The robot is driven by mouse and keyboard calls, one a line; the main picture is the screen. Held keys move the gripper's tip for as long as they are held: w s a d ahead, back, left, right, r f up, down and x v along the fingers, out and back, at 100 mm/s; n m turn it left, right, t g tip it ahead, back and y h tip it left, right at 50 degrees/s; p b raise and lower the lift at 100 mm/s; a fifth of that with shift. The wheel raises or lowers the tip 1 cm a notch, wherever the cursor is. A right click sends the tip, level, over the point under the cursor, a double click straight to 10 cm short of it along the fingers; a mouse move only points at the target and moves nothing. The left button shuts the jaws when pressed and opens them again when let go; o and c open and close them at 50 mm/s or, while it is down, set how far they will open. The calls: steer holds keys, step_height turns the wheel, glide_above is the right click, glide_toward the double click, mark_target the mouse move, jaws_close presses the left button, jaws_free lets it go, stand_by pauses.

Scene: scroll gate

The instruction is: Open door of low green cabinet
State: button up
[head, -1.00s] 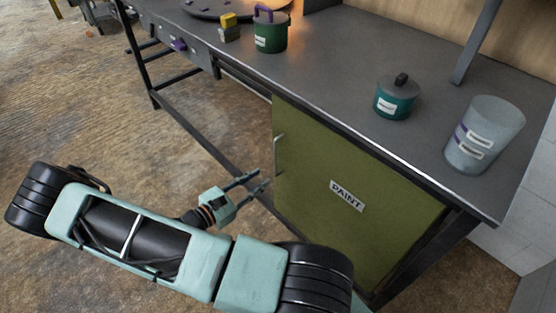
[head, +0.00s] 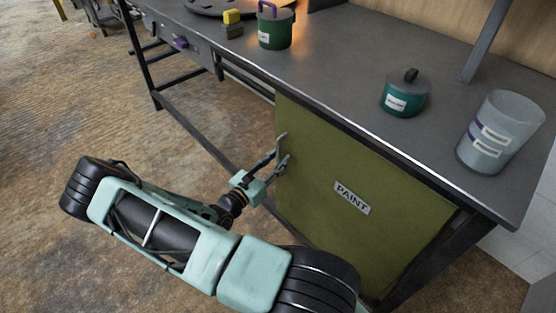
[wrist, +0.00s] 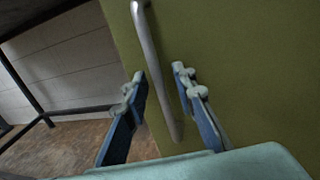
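The low green cabinet (head: 325,215) stands under the dark workbench, and its door, labelled PAINT, looks shut. Its metal bar handle is near the door's left edge and shows clearly in the wrist view (wrist: 150,50). My gripper (head: 280,152) is at the handle. In the wrist view my gripper (wrist: 158,82) is open, with one finger on each side of the bar. A gap shows between the bar and each finger. In the head view the fingers partly hide the handle.
On the workbench (head: 330,75) stand two green lidded pots (head: 275,30) (head: 404,97), a yellow-topped block (head: 232,22) and a translucent container (head: 497,135). The bench's dark leg frame (head: 190,130) is left of the cabinet. Open floor (head: 70,120) lies to the left.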

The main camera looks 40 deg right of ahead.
steer(key=shift+d, duration=0.15)
steer(key=shift+c, duration=0.5)
jaws_close()
